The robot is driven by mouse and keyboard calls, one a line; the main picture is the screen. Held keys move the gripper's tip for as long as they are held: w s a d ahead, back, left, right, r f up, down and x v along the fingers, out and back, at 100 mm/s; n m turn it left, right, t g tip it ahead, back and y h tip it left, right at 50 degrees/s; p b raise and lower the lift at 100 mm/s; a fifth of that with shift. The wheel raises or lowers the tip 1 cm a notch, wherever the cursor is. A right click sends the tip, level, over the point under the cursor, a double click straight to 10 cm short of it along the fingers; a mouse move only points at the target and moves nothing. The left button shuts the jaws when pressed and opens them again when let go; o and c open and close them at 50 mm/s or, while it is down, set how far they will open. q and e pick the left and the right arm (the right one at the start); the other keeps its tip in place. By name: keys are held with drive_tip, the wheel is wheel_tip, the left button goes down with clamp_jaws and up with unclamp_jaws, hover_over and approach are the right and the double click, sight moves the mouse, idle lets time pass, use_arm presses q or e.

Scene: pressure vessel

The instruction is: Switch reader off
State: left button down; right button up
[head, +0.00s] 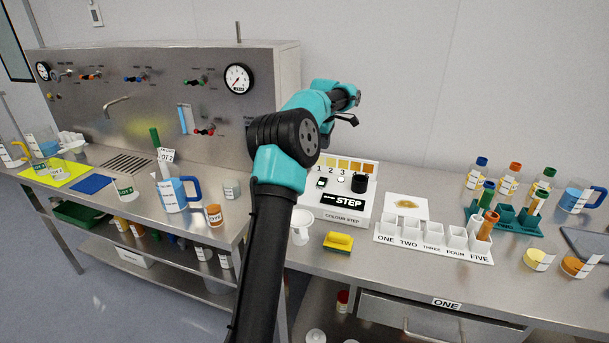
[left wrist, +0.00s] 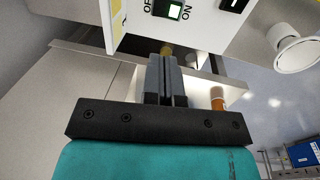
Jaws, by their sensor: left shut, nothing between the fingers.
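The reader (head: 366,217) is a white box marked COLOUR STEP, standing on the right bench, with a black STEP display and a black knob on top. A small dark switch (head: 321,183) sits at its upper left. In the left wrist view, a switch with a green-white face (left wrist: 170,9) lies between the words OFF and ON at the top edge. I cannot tell which way it is set. My left gripper (head: 349,120) is shut and empty, above and behind the reader in the head view. Its fingers (left wrist: 166,60) appear just below the reader's edge in the wrist view. My right gripper is out of view.
A white cup (head: 301,238) and a yellow sponge (head: 338,242) stand in front of the reader. A white numbered rack (head: 434,251) is to its right. My left arm hides part of the bench left of the reader. A steel panel with gauges (head: 150,90) stands behind the left bench.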

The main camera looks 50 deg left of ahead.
sight(323, 179)
use_arm(q)
drive_tip(key=shift+w+d+f, duration=0.1)
drive_tip(key=shift+f, duration=0.05)
drive_tip(key=f, duration=0.4)
drive_tip(key=w+f, duration=0.1)
drive_tip(key=f, duration=0.4)
drive_tip(key=a+f, duration=0.1)
drive_tip(key=f, duration=0.3)
drive_tip(key=shift+w+f, duration=0.2)
drive_tip(key=shift+f, duration=0.15)
drive_tip(key=shift+s+a, duration=0.1)
